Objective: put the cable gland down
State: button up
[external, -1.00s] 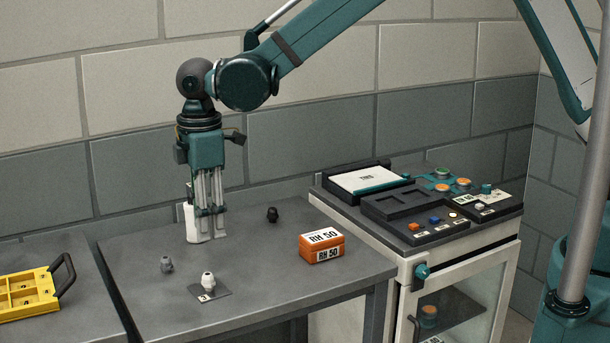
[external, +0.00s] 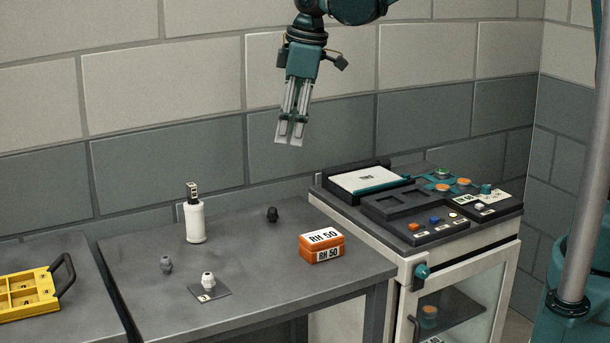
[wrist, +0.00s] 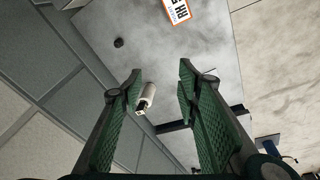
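I cannot tell which one the task means. The black piece also shows in the wrist view (wrist: 118,43). My gripper (external: 289,141) is high above the back of the bench, apart from all of them. In the wrist view my gripper's fingers (wrist: 160,77) are spread with nothing held between them.
A white cylinder (external: 196,223) with a dark labelled top stands at the bench's back left; it appears far below, between the fingers, in the wrist view (wrist: 148,94). An orange RH 50 box (external: 321,247) stands right. A cabinet with trays (external: 405,205) adjoins; a yellow tray (external: 30,291) lies left.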

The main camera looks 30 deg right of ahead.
jog(key=s+d+r+m+t, duration=0.1)
jog(key=s+d+r+m, duration=0.1)
jog(key=d, duration=0.6)
jog(key=s+d+r+m+t, duration=0.1)
jog(key=d+r+m, duration=0.15)
jog(key=d, duration=0.55)
jog(key=s+d+r+m, duration=0.1)
jog(key=s+d+r, duration=0.15)
jog(key=d, duration=0.45)
jog(key=s+d+m+t, duration=0.1)
jog(key=s+d+m, duration=0.2)
jog(key=s+d, duration=0.3)
jog(key=s+d+f+m+t+h, duration=0.1)
jog(key=s+d+m, duration=0.3)
jog(key=d, duration=1)
jog(key=s+t, duration=0.1)
jog(key=s, duration=0.1)
jog(key=shift+s+d+f, duration=0.25)
jog(key=shift+s+f, duration=0.05)
jog(key=shift+s, duration=0.05)
notch_tip(320, 180, down, 7)
jog(key=b, duration=0.7)
jog(key=shift+f, duration=0.15)
